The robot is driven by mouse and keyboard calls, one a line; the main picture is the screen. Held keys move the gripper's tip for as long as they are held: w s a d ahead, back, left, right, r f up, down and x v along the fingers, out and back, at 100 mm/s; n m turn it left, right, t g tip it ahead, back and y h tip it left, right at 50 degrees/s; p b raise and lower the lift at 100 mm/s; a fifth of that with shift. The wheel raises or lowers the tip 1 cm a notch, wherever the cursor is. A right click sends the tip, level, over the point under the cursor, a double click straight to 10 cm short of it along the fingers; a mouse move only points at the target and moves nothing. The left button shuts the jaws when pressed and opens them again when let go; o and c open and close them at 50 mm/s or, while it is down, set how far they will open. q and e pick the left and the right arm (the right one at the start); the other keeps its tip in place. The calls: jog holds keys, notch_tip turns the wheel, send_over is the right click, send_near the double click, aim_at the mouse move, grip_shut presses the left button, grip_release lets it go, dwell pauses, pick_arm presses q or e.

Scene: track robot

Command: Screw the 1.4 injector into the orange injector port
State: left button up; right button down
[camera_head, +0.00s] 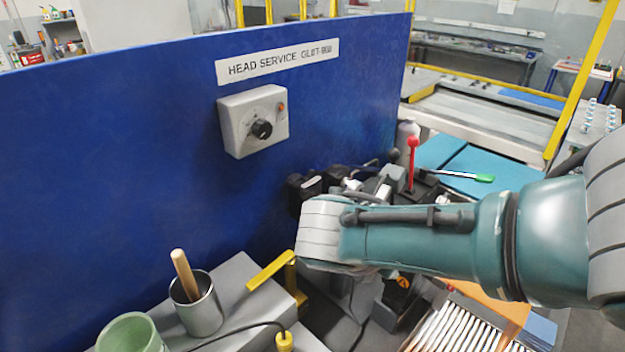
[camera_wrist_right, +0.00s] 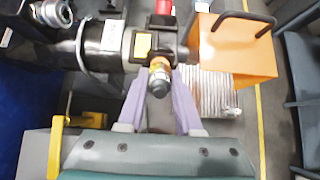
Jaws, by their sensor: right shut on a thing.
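My right gripper (camera_wrist_right: 158,76) shows in the right wrist view, its two pale purple fingers closed around a small dark-tipped part with an orange-yellow collar, which looks like the injector (camera_wrist_right: 159,84). The injector's far end meets a dark cylindrical assembly (camera_wrist_right: 140,42) with a yellow label; the picture does not show whether it is threaded in. The orange port itself cannot be told apart from the collar. In the head view my right arm comes in from the right and hides its gripper and the injector. My left gripper is not in view.
An orange box (camera_wrist_right: 236,62) with a dark handle stands close right of the gripper, beside a ribbed metal part (camera_wrist_right: 215,92). The blue panel (camera_head: 120,150) carries a grey dial box (camera_head: 254,122). A metal cup (camera_head: 198,308) and a red-knobbed lever (camera_head: 413,145) stand nearby.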

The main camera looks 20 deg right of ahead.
jog(key=m, duration=0.2)
jog(key=shift+f+m, duration=0.1)
jog(key=shift+m, duration=0.3)
jog(key=m, duration=0.3)
jog(key=shift+m, duration=0.4)
jog(key=m, duration=0.5)
jog(key=shift+b, duration=0.4)
